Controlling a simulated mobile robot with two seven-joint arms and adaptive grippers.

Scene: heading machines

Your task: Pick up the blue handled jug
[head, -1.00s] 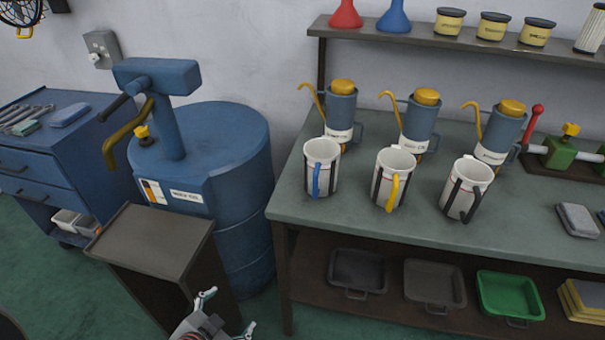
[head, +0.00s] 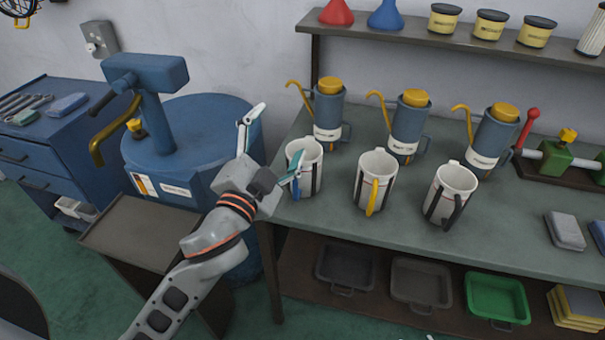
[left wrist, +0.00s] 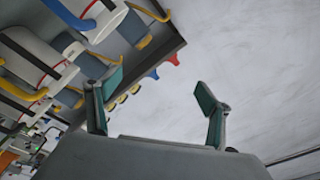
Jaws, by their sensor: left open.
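The blue handled jug (head: 308,176) is white with dark stripes and stands upright at the left end of the green workbench. In the left wrist view it shows at the upper left, with its blue handle (left wrist: 89,22). My left gripper (head: 279,134) is open and empty beside the jug's left side, fingers pointing up and away. One finger overlaps the jug's rim in the head view; I cannot tell if they touch.
A yellow handled jug (head: 374,170) and a black handled jug (head: 450,190) stand to the right. Several blue oil cans with yellow caps (head: 328,110) stand behind. A blue drum (head: 205,115) and a dark stand (head: 140,232) are left of the workbench (head: 400,228).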

